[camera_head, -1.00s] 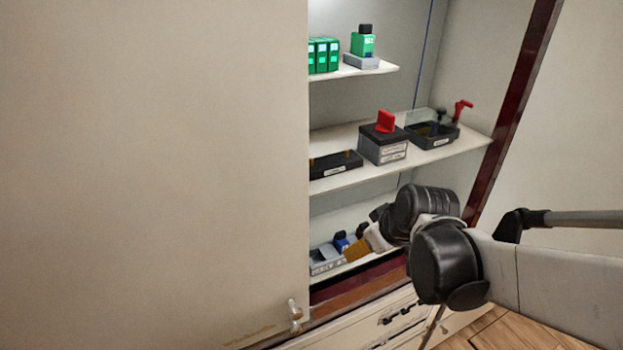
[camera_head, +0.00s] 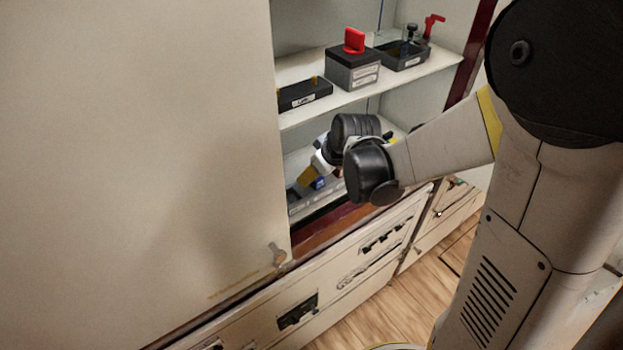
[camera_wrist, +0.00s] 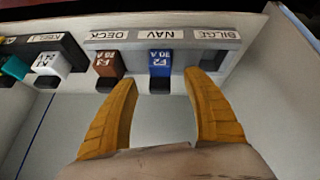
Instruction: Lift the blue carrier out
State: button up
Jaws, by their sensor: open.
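The blue carrier (camera_wrist: 160,62) sits in the NAV slot of a grey holder (camera_wrist: 105,36) on the low shelf. It also shows in the head view (camera_head: 319,183), partly hidden by my gripper. In the wrist view, my gripper (camera_wrist: 160,82) is open and empty, with its orange-yellow fingers pointing toward the holder. The blue carrier lies between the lines of the fingertips, just beyond them. The left fingertip is near the brown carrier (camera_wrist: 109,64) in the DECK slot. The right fingertip is near the BILGE slot, where no carrier shows. I cannot tell whether the fingers touch anything.
A white carrier (camera_wrist: 50,63) and a green one (camera_wrist: 14,68) stand left of the holder. A side wall (camera_wrist: 275,80) rises at right. The middle shelf above holds a red-handled block (camera_head: 353,66) and dark trays. A large pale panel (camera_head: 140,130) covers the left.

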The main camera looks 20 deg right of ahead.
jog(key=shift+w+f, duration=0.15)
jog(key=shift+f, duration=0.15)
jog(key=shift+r, duration=0.1)
grip_shut()
jog(key=shift+r+p, duration=0.35)
jog(key=shift+r, duration=0.25)
notch_tip(320, 180, up, 2)
jog(key=shift+r+p, duration=0.25)
jog(key=shift+p, duration=0.3)
jog(key=s+d+p, duration=0.1)
jog(key=s+d, duration=0.1)
jog(key=s, duration=0.7)
jog(key=s+d+p, duration=0.2)
jog(key=s, duration=0.7)
jog(key=shift+w+a+r+p, duration=0.15)
jog(key=shift+r+p, duration=1.8)
jog(key=shift+r, duration=0.45)
